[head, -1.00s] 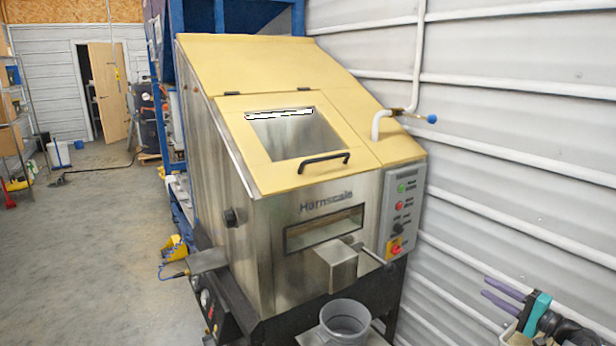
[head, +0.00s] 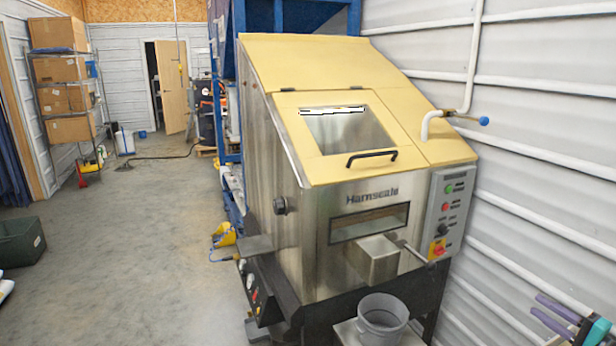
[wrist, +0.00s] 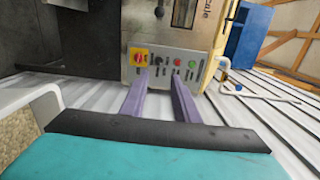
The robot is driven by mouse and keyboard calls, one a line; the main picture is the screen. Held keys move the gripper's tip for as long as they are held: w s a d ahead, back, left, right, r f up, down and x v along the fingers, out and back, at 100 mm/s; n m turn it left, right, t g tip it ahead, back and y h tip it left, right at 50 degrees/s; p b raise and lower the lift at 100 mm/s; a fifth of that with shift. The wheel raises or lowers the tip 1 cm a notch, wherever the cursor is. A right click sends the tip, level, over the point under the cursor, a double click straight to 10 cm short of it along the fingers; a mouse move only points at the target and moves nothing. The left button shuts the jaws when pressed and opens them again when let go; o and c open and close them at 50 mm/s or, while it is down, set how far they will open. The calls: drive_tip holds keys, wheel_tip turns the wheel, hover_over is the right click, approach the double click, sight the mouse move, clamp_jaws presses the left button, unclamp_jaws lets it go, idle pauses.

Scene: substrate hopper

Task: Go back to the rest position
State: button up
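My gripper (head: 534,304) shows at the lower right of the head view, with purple fingers and a teal body. In the wrist view its two fingers (wrist: 158,76) stand apart with nothing between them. The steel hopper (head: 318,225) stands right of centre in the head view, to the left of my gripper. Its yellow lid (head: 288,120) is down, with a window and a black handle (head: 372,155). The control panel (head: 447,215) also shows beyond my fingers in the wrist view (wrist: 165,66), apart from them.
A grey bucket (head: 382,322) stands below the hopper's spout (head: 378,260). A blue-knobbed valve lever (head: 482,121) and pipe run along the corrugated wall (head: 560,130). A pale container with grainy contents (wrist: 20,137) is at the wrist view's left. The floor (head: 130,250) at left is largely clear.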

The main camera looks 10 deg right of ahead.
drive_tip(key=w+a+f+n+g+y, duration=0.15)
drive_tip(key=w+a+f, duration=0.3)
drive_tip(key=a, duration=0.45)
drive_tip(key=w+a+f+n+g+y, duration=0.1)
drive_tip(key=w+a+f+y, duration=0.2)
drive_tip(key=w+a, duration=0.4)
drive_tip(key=w+a+f+n+g+y, duration=0.15)
drive_tip(key=w+a+f, duration=0.25)
drive_tip(key=a, duration=0.6)
drive_tip(key=s+a+f+n+g+y, duration=0.1)
drive_tip(key=a+f+g, duration=0.1)
drive_tip(key=a+f, duration=0.5)
drive_tip(key=s+a+f+g, duration=0.1)
drive_tip(key=a+f+g, duration=0.2)
drive_tip(key=a, duration=0.7)
drive_tip(key=s+a+f+n+g+y, duration=0.1)
drive_tip(key=a+f+g, duration=0.1)
drive_tip(key=a+f, duration=0.5)
drive_tip(key=s+a+f+n+g+h, duration=0.25)
drive_tip(key=s+a+f+g, duration=0.35)
drive_tip(key=s+a, duration=0.45)
drive_tip(key=s+a+f+n+g+h, duration=0.2)
drive_tip(key=s+a+f+n+g, duration=0.15)
drive_tip(key=s+a+f, duration=0.6)
drive_tip(key=s+g+h, duration=0.2)
drive_tip(key=s, duration=0.6)
drive_tip(key=s+d+f+n+h, duration=0.3)
drive_tip(key=s+d+h, duration=0.3)
drive_tip(key=d, duration=0.5)
drive_tip(key=shift+s+b, duration=0.4)
